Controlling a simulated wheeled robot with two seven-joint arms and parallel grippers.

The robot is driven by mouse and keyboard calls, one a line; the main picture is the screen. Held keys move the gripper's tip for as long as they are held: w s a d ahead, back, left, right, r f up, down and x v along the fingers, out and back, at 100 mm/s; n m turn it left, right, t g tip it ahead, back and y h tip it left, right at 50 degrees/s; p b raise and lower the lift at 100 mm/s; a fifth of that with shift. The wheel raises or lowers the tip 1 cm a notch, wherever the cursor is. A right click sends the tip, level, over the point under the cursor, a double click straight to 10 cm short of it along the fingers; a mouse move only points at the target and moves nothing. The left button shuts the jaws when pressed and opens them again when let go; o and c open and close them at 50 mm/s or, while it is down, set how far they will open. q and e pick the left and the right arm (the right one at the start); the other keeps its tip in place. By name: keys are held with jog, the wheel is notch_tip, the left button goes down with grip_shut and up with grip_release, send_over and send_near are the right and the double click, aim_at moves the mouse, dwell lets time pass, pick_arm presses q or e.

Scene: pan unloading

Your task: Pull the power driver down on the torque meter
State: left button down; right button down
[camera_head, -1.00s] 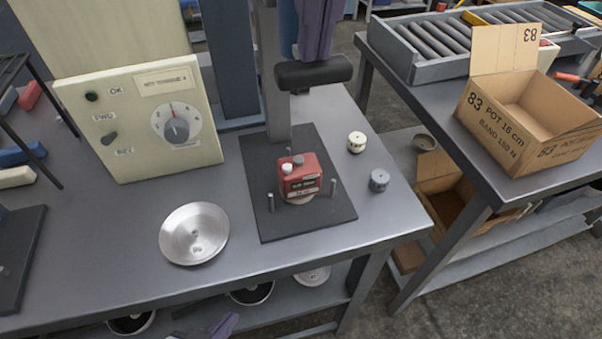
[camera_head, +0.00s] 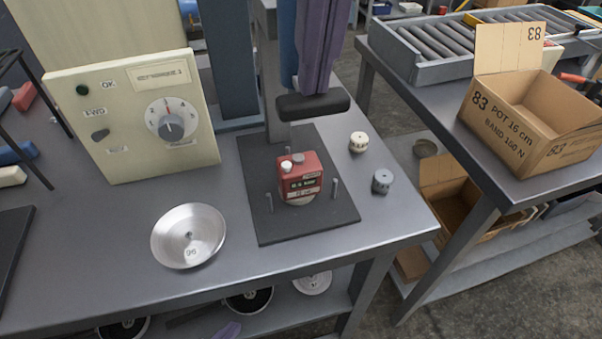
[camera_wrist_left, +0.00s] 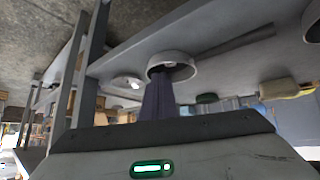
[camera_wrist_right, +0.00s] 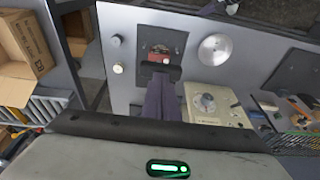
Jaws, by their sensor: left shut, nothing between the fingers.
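The torque meter (camera_head: 303,190) is a small red block with a display, on a black base plate (camera_head: 265,222). The power driver's black crossbar (camera_head: 325,105) hangs above the meter, apart from it, with a blue body (camera_head: 288,45) rising behind. My right gripper (camera_head: 318,90) points down with its purple fingertips at the crossbar. The right wrist view shows the fingers (camera_wrist_right: 163,78) close together at the crossbar; whether they clamp it is unclear. My left gripper (camera_head: 228,332) is shut and empty, below the table's front edge; its fingers show in the left wrist view (camera_wrist_left: 158,100).
A control box (camera_head: 140,125) with a dial stands at left. A metal dish (camera_head: 170,245) lies front left. Two small knobs, cream (camera_head: 358,142) and grey (camera_head: 381,181), stand right of the plate. A cardboard box (camera_head: 530,130) sits on the right table.

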aim_at(315, 117)
jog(key=shift+b+x, duration=0.4)
jog(key=shift+x, duration=0.45)
jog(key=shift+s+f+b, duration=0.25)
jog(key=shift+f+b, duration=0.25)
jog(key=shift+f, duration=0.35)
jog(key=shift+s+b+x, duration=0.25)
jog(key=shift+b+x, duration=0.45)
jog(key=shift+x, duration=0.4)
jog(key=shift+d+f+b, duration=0.15)
jog(key=shift+f+b, duration=0.4)
jog(key=shift+f, duration=0.3)
pick_arm(q)
jog(key=shift+w+d+f, duration=0.15)
jog(key=shift+d+f, duration=0.1)
jog(key=shift+f, duration=0.3)
jog(key=shift+w+d+f, duration=0.15)
jog(key=shift+d+f, duration=0.05)
jog(key=shift+f, duration=0.3)
pick_arm(e)
jog(key=shift+r, duration=0.15)
pick_arm(q)
jog(key=shift+p, duration=0.4)
jog(key=shift+s+r, duration=0.1)
jog(key=shift+r, duration=0.1)
pick_arm(e)
jog(key=shift+s, duration=0.1)
pick_arm(q)
jog(key=shift+r+p, duration=0.25)
jog(key=shift+p, duration=0.15)
